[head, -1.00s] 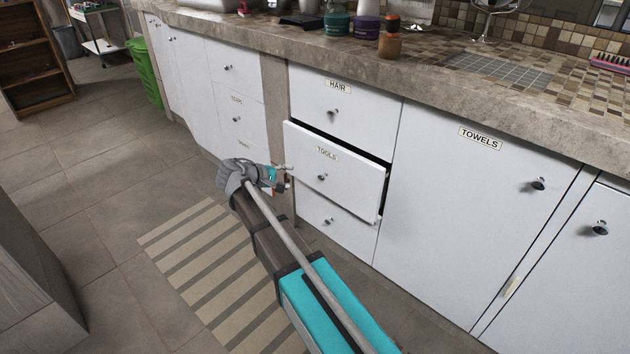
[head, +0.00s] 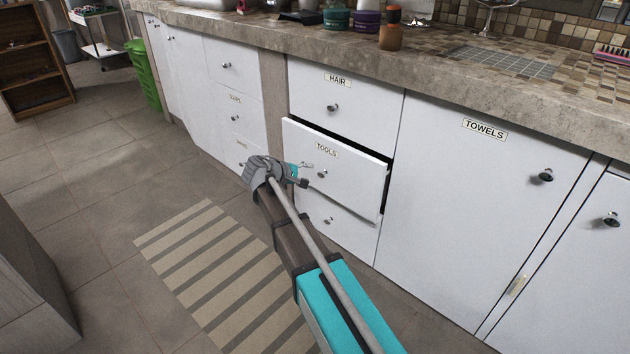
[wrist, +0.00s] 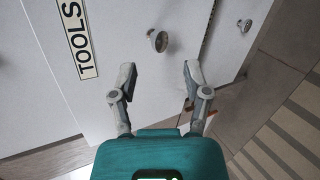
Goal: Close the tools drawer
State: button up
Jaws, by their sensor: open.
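The tools drawer (head: 345,165) is a white front with a TOOLS label, between the HAIR drawer and a lower drawer. It stands partly out, with a dark gap along its top and right edge. In the wrist view its white front (wrist: 120,25) fills the left and middle, with the label and a round metal knob (wrist: 158,40). My gripper (head: 305,173) is in front of the drawer, close to its knob. In the wrist view my gripper (wrist: 157,75) has its two fingers apart with nothing between them; the knob is just beyond the fingertips. Contact cannot be told.
The HAIR drawer (head: 340,95) above and the TOWELS door (head: 470,200) on the right look shut. A stone counter (head: 430,75) with bottles overhangs them. A striped mat (head: 225,270) lies on the open tiled floor to the left.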

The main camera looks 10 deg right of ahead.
aim_at(320, 175)
jog(key=shift+b+x, duration=0.9)
jog(key=shift+x, duration=1.65)
grip_shut()
